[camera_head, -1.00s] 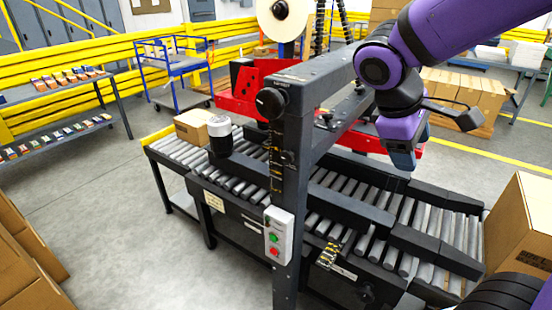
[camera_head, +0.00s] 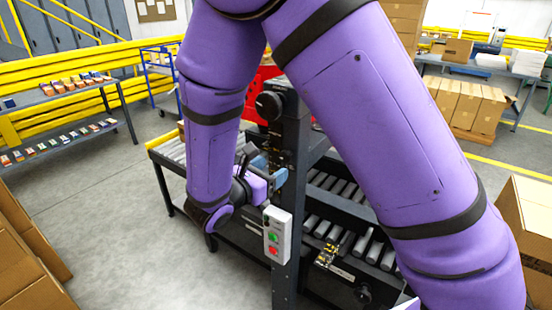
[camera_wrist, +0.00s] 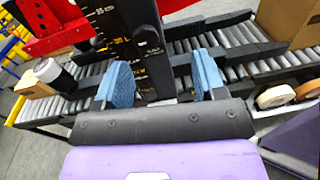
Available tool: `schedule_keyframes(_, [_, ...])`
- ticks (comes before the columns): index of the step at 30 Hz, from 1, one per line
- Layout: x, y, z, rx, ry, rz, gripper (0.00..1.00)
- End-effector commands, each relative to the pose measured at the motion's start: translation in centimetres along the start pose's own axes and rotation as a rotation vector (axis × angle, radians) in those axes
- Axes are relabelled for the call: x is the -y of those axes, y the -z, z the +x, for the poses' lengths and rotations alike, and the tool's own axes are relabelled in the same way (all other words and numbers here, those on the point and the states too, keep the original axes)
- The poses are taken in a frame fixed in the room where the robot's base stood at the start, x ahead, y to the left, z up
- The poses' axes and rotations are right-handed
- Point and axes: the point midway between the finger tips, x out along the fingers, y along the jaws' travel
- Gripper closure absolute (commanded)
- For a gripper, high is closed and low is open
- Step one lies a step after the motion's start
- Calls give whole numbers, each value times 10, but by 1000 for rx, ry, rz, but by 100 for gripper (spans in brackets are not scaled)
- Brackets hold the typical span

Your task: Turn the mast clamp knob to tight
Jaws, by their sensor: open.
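The dark upright mast (camera_head: 287,200) carries a scale and a small black knob (camera_wrist: 147,38), seen close in the wrist view just beyond my fingertips, slightly left of centre between them. A larger round black knob (camera_head: 270,105) sits higher on the mast. I cannot tell from any label which is the clamp knob. My gripper (camera_head: 268,173) is in front of the mast, below the large knob. In the wrist view my gripper (camera_wrist: 162,62) is open, blue pads spread either side of the scale strip, with nothing held. The small knob's setting is unreadable.
A grey box with green and red buttons (camera_head: 277,236) sits on the mast just below my gripper. The roller conveyor (camera_head: 340,192) runs behind. A black-and-white cylinder (camera_wrist: 52,73) and a carton (camera_wrist: 35,82) show at left in the wrist view.

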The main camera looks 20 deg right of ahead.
Motion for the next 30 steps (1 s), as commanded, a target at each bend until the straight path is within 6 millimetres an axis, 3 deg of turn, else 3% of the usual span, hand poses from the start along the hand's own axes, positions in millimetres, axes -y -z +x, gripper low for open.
schedule_keyframes(4, [-10, 12, -10, 40, -61, -44, 36])
schedule_keyframes(8, [-12, 13, -7, 48, -72, -52, 36])
schedule_keyframes(24, [-18, 9, 77, 46, -67, -51, 36])
schedule_keyframes(30, [-19, 8, 93, 45, -70, -51, 36])
